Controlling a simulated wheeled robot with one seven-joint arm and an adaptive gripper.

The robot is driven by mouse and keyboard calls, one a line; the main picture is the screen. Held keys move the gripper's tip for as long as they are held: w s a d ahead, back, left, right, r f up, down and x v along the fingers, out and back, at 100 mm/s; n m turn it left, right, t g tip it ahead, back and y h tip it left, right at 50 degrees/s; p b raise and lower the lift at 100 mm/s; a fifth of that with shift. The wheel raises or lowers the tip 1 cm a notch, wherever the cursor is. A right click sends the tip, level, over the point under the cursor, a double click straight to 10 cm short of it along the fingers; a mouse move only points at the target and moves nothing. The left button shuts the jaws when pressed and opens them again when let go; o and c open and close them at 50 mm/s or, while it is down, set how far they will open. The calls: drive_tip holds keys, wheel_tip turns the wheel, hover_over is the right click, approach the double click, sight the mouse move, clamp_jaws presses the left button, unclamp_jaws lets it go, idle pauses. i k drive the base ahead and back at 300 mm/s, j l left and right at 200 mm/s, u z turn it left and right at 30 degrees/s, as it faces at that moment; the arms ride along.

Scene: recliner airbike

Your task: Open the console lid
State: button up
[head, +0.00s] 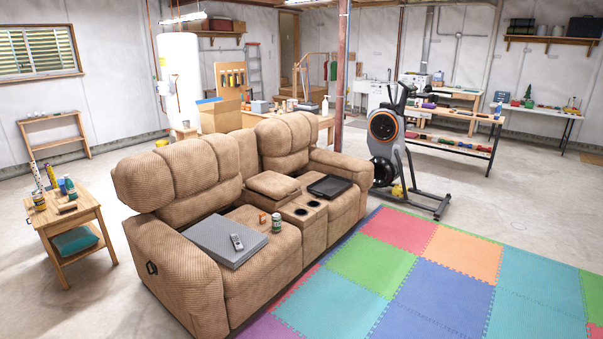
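A tan corduroy reclining sofa (200,277) stands in the middle of the head view. Its centre console (292,212) sits between the two seats and has two dark cup holders at the front. The padded console lid (273,185) lies behind the cup holders and looks closed, with its top roughly level. Nothing rests on the lid. My gripper is not in view.
A grey folded pad (213,240) with a remote (237,242), a small green can (276,222) and an orange box (262,217) lie on the left seat. A black tray (330,187) lies on the right seat. Coloured foam mats (433,290) leave free floor in front. An exercise bike (385,150) stands behind right.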

sight(274, 186)
drive_tip(key=i, duration=2.55)
drive_tip(key=i+u, duration=0.15)
drive_tip(key=i, duration=0.4)
drive_tip(key=i+l+u, duration=0.1)
drive_tip(key=i, duration=0.45)
drive_tip(key=i+l+u, duration=0.15)
drive_tip(key=i, duration=0.4)
drive_tip(key=i+l+u, duration=0.1)
drive_tip(key=i+l, duration=0.15)
drive_tip(key=i, duration=0.25)
